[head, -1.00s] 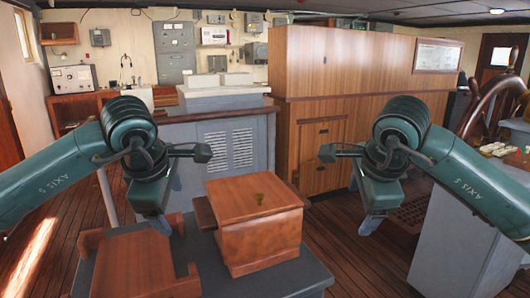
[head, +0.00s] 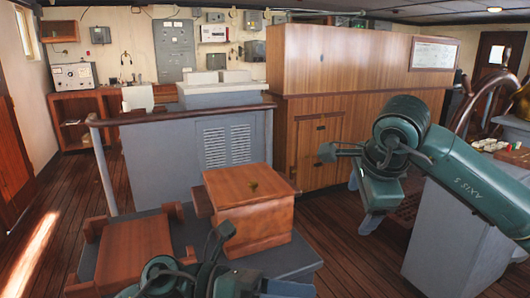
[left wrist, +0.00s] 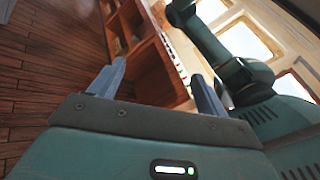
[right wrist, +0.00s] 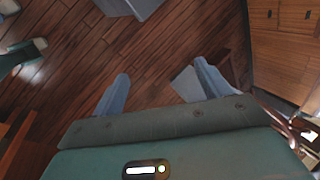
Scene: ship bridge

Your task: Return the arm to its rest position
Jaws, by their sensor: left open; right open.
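My left arm (head: 165,278) is low at the bottom edge of the head view, in front of the grey-topped stand; its fingertips are hidden there. In the left wrist view the left gripper (left wrist: 157,80) has its fingers spread with nothing between them. My right gripper (head: 369,223) hangs fingers down at the right of the head view, apart from the wooden box. In the right wrist view the right gripper (right wrist: 160,82) is open and empty above the plank floor.
A wooden box (head: 252,221) with a small brass piece on top sits on the grey-topped stand (head: 280,262). A wooden holder (head: 135,250) is to its left. A wooden cabinet (head: 345,65) and a ship's wheel (head: 485,90) stand behind. Plank floor is open at left.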

